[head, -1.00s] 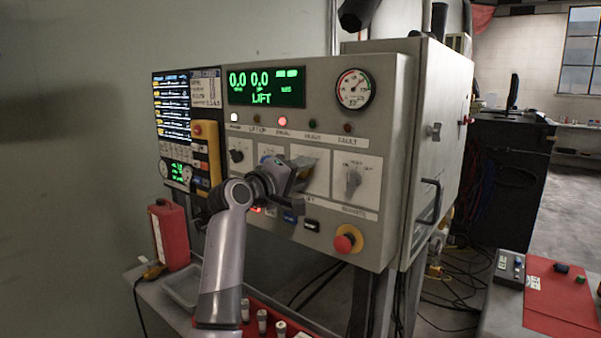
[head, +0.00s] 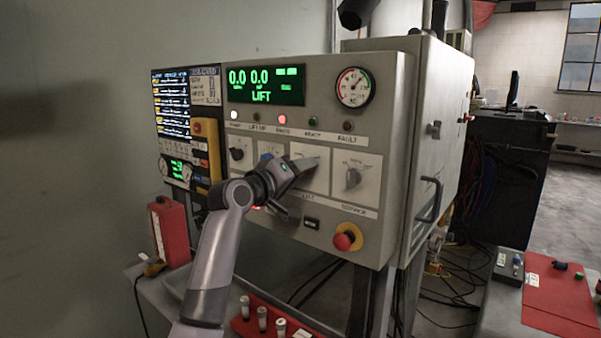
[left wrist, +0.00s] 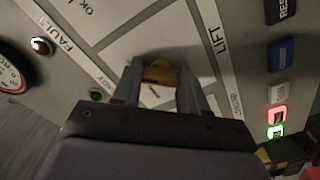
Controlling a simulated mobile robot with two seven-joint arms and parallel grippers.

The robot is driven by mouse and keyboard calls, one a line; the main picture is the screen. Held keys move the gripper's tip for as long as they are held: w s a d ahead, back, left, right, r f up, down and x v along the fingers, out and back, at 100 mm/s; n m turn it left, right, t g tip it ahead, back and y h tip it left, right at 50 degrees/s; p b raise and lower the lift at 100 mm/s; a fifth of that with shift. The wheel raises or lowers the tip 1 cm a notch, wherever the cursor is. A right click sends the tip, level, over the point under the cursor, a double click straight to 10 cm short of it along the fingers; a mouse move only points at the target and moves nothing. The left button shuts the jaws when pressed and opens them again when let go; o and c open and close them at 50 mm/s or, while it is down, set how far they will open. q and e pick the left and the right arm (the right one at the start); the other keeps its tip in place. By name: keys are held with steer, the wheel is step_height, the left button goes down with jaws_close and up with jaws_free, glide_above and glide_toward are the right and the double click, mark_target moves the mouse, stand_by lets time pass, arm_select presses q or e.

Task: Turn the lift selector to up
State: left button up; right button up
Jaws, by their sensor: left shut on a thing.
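The control panel (head: 330,215) hangs in front of me, with a green display reading LIFT. My left gripper (head: 300,166) is at the panel's middle row of knobs. In the left wrist view its fingers (left wrist: 160,90) are shut on a yellow-brown knob, the lift selector (left wrist: 160,72), beside the word LIFT. In the head view the gripper hides this knob, so which way it points cannot be told. The lamp in the LIFT UP column looks unlit. My right gripper is not in view.
A black knob (head: 237,154) sits left of the gripper and a grey knob (head: 352,178) right of it. A red emergency button (head: 345,241) is at lower right. Below stands a bench with a red box (head: 169,232). A grey cabinet (head: 440,130) adjoins at right.

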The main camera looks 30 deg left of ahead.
arm_select(q)
steer(key=o, duration=1.1)
steer(key=shift+c, duration=0.2)
steer(key=s+b, duration=0.1)
steer(key=s, duration=0.6)
steer(key=shift+a, duration=0.3)
